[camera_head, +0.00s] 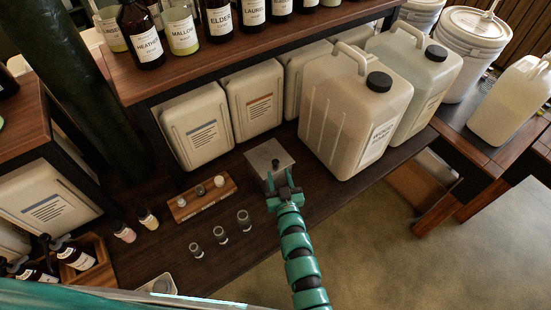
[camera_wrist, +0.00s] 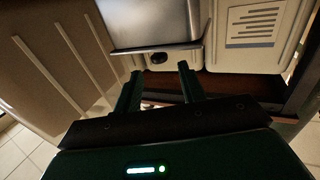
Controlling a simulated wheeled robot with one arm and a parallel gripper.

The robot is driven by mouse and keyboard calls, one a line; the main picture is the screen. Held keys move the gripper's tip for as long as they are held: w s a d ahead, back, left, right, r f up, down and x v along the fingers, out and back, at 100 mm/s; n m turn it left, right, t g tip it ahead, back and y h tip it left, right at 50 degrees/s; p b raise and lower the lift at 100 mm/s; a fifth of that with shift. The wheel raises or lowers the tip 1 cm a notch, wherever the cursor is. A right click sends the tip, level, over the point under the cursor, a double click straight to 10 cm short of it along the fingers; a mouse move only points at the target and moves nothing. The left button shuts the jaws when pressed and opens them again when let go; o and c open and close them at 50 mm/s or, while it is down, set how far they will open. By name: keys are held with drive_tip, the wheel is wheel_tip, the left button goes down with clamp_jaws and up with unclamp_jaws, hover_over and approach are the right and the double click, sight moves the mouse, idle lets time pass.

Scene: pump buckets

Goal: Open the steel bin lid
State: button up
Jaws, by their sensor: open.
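The steel bin (camera_head: 262,157) sits on the dark shelf, its flat grey lid lying closed with a small black knob (camera_head: 276,163) on it. In the wrist view the steel surface (camera_wrist: 155,28) is at the top centre, with the black knob (camera_wrist: 158,58) just below its near edge. My gripper (camera_head: 281,182) is at the near side of the bin. In the wrist view its two fingers (camera_wrist: 159,72) are apart and empty, with the knob just beyond and between their tips. I cannot tell whether they touch the bin.
A large jug (camera_head: 352,115) stands close on the right. Pale canisters (camera_head: 254,100) stand behind. A wooden tray (camera_head: 203,197) with small weights is on the left, and several small glasses (camera_head: 220,235) stand in front of it. An upper shelf (camera_head: 225,62) with bottles overhangs the back.

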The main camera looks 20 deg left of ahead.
sight(276, 164)
drive_tip(key=x, duration=0.1)
drive_tip(key=p+x, duration=0.1)
drive_tip(key=x, duration=0.1)
drive_tip(key=shift+w+r, duration=0.2)
drive_tip(key=shift+r, duration=0.05)
drive_tip(key=shift+f+p+x, duration=0.2)
drive_tip(key=shift+p+x, duration=0.35)
drive_tip(key=shift+x, duration=0.9)
clamp_jaws()
